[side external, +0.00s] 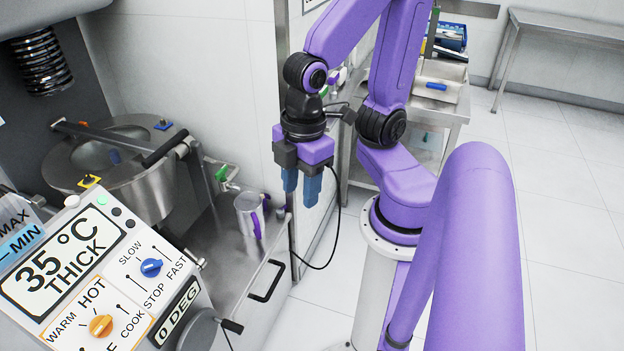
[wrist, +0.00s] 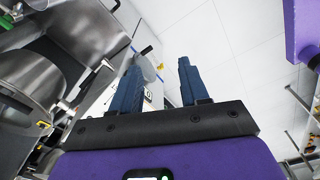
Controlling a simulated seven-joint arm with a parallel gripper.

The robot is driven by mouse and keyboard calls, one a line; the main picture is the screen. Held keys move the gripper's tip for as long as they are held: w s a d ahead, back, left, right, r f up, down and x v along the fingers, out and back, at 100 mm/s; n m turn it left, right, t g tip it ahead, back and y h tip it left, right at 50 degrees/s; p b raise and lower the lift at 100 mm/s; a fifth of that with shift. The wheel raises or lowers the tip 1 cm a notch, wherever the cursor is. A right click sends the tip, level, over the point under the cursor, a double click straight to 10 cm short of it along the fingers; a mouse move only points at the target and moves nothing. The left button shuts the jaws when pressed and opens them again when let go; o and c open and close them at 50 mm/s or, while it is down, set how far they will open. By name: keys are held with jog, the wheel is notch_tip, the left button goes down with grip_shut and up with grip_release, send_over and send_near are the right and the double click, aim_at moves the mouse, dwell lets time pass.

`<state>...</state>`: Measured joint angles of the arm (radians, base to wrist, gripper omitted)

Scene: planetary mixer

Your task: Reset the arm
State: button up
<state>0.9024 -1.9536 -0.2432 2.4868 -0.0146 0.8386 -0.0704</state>
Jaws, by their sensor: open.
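My gripper (side external: 301,186) hangs pointing down in the side external view, with its two blue fingers apart and nothing between them. It is above and to the right of a metal jug with a purple handle (side external: 247,215), clear of it. The planetary mixer's steel bowl (side external: 110,172) is at the left, and the bowl also shows at the left of the wrist view (wrist: 30,85).
A control panel (side external: 100,280) reading 35 °C, THICK and 0 DEG fills the lower left, with a blue knob and an orange knob. A steel bench with trays (side external: 440,85) stands behind my arm. Another table (side external: 570,25) is at the back right. The floor at right is clear.

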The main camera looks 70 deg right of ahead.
jog(key=shift+s+d+r, duration=0.2)
jog(key=shift+s+d, duration=0.05)
jog(key=shift+s, duration=0.2)
jog(key=shift+s+d+r, duration=0.15)
jog(key=shift+s+d, duration=0.05)
jog(key=shift+s, duration=0.25)
